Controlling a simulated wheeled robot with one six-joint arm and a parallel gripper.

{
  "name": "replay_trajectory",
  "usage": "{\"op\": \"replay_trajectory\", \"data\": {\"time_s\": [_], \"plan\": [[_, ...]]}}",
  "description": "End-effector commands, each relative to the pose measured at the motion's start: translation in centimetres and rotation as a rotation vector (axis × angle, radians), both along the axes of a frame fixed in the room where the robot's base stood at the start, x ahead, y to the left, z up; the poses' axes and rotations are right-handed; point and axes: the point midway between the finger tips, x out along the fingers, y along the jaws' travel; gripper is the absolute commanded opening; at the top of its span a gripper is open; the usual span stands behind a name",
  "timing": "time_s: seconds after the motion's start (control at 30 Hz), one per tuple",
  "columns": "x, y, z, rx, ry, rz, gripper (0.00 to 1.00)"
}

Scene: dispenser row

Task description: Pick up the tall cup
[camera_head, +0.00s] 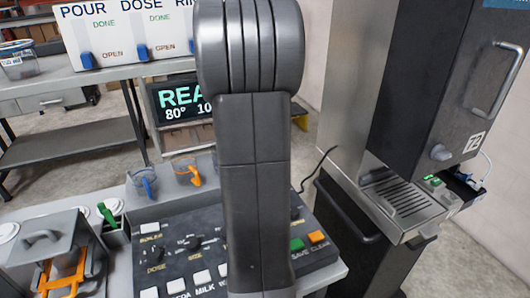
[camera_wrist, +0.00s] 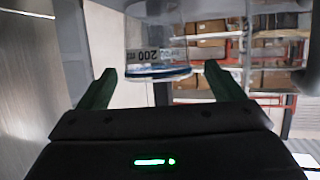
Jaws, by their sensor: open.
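In the wrist view my gripper (camera_wrist: 160,88) is open, with its two green fingers wide apart. Between and beyond the fingertips shows a clear piece with an upside-down "200" marking (camera_wrist: 150,56) and a blue-and-white edge. It looks like part of a clear vessel; I cannot tell whether it is the tall cup or how far off it is. Nothing is clearly held. In the head view my arm covers the middle and my gripper is hidden.
A button panel (camera_head: 180,262) fills the lower middle. A grey press-like device (camera_head: 45,250) stands at left. A dark dispenser (camera_head: 430,85) with a drip grate (camera_head: 401,198) stands at right. Another clear container (camera_head: 18,62) sits on the back-left bench. Shelves with boxes (camera_wrist: 205,45) show in the wrist view.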

Motion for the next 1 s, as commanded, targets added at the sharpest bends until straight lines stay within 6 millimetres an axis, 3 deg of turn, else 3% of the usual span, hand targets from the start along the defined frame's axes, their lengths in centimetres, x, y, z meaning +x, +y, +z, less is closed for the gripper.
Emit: {"op": "replay_trajectory", "data": {"time_s": [0.3,0.7,0.93,1.0], "plan": [[3.4,0.1,-1.0,0.000,0.001,-0.001,0.88],[4.2,0.2,-1.5,0.001,0.000,0.000,0.88],[4.1,0.2,-1.5,0.001,0.000,0.000,0.45],[4.2,0.2,-1.5,0.001,0.000,0.000,0.41]]}}
